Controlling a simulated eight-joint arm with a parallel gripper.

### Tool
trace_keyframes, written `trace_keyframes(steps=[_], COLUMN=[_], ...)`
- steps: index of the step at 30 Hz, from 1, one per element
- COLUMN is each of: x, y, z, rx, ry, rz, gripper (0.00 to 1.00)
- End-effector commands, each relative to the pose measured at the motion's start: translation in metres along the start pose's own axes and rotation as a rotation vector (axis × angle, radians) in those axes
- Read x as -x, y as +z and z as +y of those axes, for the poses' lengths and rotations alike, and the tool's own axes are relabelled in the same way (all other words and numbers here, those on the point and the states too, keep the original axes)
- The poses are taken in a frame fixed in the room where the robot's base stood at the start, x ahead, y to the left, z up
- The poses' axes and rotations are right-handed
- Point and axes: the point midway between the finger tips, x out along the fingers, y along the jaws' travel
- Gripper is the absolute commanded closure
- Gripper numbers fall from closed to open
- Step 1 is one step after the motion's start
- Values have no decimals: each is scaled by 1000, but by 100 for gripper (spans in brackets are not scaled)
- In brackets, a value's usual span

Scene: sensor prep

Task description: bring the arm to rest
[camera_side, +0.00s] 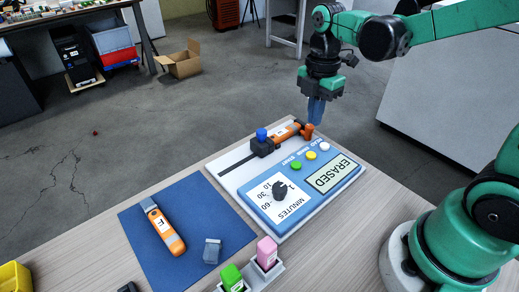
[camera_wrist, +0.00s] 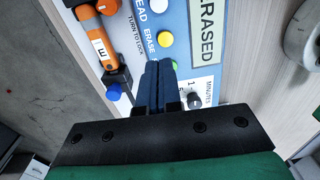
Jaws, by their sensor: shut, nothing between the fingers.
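My gripper (camera_side: 316,112) is shut and empty. It hangs in the air above the far end of the panel device, fingers pointing down. In the wrist view my shut fingers (camera_wrist: 160,68) reach over the panel's blue face. The panel device (camera_side: 345,189) shows the word ERASED on its display, with green, yellow and white buttons and a dark dial (camera_side: 280,190). An orange sensor (camera_side: 287,132) lies in the device's far part, beside a black clamp with a blue knob (camera_side: 261,134); it also shows in the wrist view (camera_wrist: 97,38).
A blue mat (camera_side: 190,204) holds another orange-and-grey sensor (camera_side: 163,228) and a small grey-blue block (camera_side: 212,251). A green block (camera_side: 231,277) and a pink block (camera_side: 267,253) stand in holders at the near edge. A yellow bin (camera_side: 14,277) is at lower left. The air around my gripper is clear.

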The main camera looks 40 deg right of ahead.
Motion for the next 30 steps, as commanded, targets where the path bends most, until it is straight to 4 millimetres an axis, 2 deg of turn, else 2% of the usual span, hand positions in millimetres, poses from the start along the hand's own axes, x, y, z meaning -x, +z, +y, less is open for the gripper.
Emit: trace_keyframes(steps=[4, 8, 12, 15, 18, 23, 30], x=[8, 17, 24, 26, 27, 28, 28], y=[-6, -16, -27, -32, -36, -39, -39], z=[-6, -16, -25, -30, -33, -35, -35], rx=[-195, -544, -947, -1183, -1349, -1476, -1490], ry=[84, 233, 385, 454, 490, 507, 507], rz=[-1, 46, 181, 302, 408, 497, 506], gripper=[100, 100, 100, 100, 100, 100, 100])
